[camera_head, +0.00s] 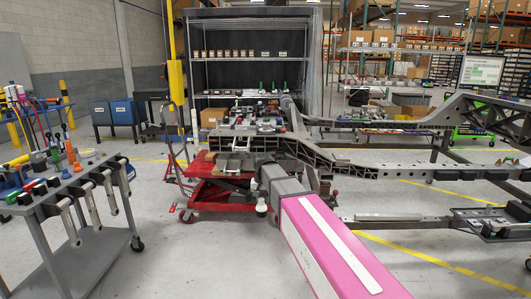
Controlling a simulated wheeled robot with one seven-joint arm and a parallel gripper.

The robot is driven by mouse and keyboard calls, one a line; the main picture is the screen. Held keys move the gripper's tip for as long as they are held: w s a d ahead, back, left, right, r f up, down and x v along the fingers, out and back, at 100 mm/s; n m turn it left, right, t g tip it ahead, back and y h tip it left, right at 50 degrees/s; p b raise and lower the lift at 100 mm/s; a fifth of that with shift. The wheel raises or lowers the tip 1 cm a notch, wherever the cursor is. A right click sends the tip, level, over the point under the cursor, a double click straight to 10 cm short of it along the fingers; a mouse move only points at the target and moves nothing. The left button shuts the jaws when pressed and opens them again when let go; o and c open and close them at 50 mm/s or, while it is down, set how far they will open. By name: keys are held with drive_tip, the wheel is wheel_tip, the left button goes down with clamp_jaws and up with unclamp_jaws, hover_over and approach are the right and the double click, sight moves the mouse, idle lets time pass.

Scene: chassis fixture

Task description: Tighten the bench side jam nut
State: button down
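I cannot pick out a jam nut at this size in the head view. A dark grey chassis frame (345,168) runs from the middle to the right. Its near end meets a cluster of metal fixture parts (238,140) above a red lift cart (212,194). A tool cart (85,258) stands at the left, with several metal-handled tools (90,203) hanging over its near side and small coloured items on top.
A lower grey rail assembly (400,217) sits at the right. Wire shelving (250,55) with small boxes stands behind the fixture. Blue bins (115,111) stand by the left wall. Open floor with yellow lines (425,257) lies between the tool cart and fixture and at the lower right.

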drive_tip(key=shift+h, duration=0.7)
drive_tip(key=shift+d+h, duration=0.1)
drive_tip(key=shift+h, duration=0.4)
